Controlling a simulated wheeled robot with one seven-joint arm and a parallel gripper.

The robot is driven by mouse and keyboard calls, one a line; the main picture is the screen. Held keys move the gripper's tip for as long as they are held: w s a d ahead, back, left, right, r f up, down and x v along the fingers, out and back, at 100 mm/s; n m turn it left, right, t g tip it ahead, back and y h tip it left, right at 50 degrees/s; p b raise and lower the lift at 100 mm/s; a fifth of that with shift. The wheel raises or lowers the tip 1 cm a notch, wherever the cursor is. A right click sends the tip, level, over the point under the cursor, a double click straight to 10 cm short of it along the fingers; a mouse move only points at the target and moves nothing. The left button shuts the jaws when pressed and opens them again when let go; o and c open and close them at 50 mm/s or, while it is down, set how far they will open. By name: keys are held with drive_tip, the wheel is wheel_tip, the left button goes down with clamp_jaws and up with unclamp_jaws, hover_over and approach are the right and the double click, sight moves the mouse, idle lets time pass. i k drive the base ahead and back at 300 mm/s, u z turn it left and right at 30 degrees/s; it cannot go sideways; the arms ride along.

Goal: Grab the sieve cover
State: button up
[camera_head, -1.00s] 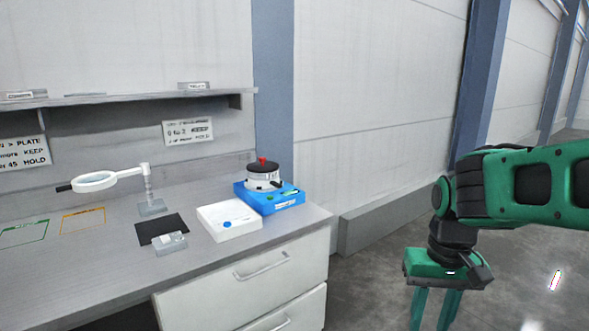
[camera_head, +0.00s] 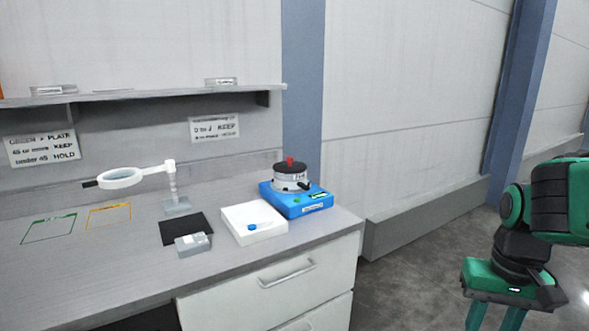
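The sieve cover (camera_head: 289,169) is a dark lid with a red knob on top. It sits on a round metal sieve (camera_head: 289,181), which stands on a blue machine base (camera_head: 303,202) at the right end of the bench. My gripper (camera_head: 494,322) hangs at the lower right, away from the bench, with its green fingers pointing down. The fingers are spread apart with nothing seen between them; their tips are cut off by the bottom edge.
A white box with a blue button (camera_head: 265,231) stands just left of the blue base. A shelf (camera_head: 150,94) runs above the bench. Floor is clear on the right.

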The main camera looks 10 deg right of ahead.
sight(290, 167)
drive_tip(key=i, duration=0.85)
drive_tip(key=u, duration=0.05)
